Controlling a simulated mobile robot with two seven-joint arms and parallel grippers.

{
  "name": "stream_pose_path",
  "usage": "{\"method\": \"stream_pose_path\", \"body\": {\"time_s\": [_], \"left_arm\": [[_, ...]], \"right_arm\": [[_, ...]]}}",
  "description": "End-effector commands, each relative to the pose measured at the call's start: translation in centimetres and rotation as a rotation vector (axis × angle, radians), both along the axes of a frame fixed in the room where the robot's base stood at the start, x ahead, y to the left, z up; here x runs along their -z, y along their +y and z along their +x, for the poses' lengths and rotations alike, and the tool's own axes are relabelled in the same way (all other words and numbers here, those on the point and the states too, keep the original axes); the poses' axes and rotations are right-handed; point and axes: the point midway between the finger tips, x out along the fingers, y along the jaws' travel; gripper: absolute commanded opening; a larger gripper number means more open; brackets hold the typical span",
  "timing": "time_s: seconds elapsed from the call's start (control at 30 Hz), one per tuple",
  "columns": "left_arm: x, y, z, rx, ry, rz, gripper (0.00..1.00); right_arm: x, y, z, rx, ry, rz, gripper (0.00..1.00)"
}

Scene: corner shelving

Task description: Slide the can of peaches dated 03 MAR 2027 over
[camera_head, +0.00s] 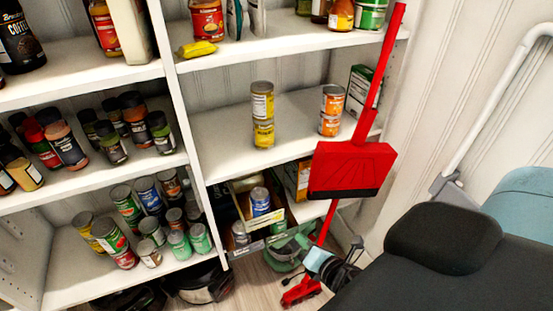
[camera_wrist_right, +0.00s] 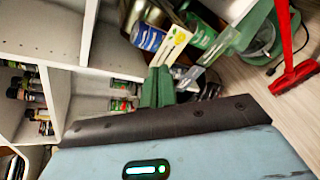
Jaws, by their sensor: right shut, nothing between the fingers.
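Two stacked cans with orange labels (camera_head: 331,110) stand at the right of the middle shelf. Two stacked cans with yellow labels (camera_head: 263,115) stand left of them. A blue can (camera_head: 260,201) stands in an open box on the lower shelf; a blue can also shows in the right wrist view (camera_wrist_right: 148,38). The printed dates are too small to read, so I cannot tell which can is the peaches one. My right gripper (camera_wrist_right: 158,72) has its green fingers shut and empty, low in front of the lower shelf, apart from the cans. My left gripper is not in view.
A red dustpan with a long handle (camera_head: 352,168) stands in front of the shelf's right side. A red broom head (camera_head: 301,292) lies on the floor. The left shelves hold many jars and cans (camera_head: 110,238). The middle shelf has bare room (camera_head: 215,135) left of the yellow cans.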

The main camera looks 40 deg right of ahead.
Motion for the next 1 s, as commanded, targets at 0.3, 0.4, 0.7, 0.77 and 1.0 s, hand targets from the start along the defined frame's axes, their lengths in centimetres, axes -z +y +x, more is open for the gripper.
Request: {"method": "stream_pose_path", "body": {"time_s": [0.3, 0.4, 0.7, 0.77, 1.0], "left_arm": [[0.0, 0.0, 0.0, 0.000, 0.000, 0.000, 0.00], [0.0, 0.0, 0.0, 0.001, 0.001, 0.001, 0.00], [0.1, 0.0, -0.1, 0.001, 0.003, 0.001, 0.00], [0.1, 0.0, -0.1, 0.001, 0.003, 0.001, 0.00], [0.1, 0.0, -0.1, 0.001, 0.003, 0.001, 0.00]], "right_arm": [[10.0, 7.0, -16.3, 0.514, 0.295, 1.101, 0.00], [11.3, 9.0, -20.8, 0.734, 0.356, 1.374, 0.00], [12.3, 12.2, -28.1, 1.164, 0.410, 1.786, 0.00], [12.3, 12.4, -28.4, 1.188, 0.410, 1.806, 0.00], [12.3, 12.4, -28.5, 1.199, 0.409, 1.815, 0.00]]}}
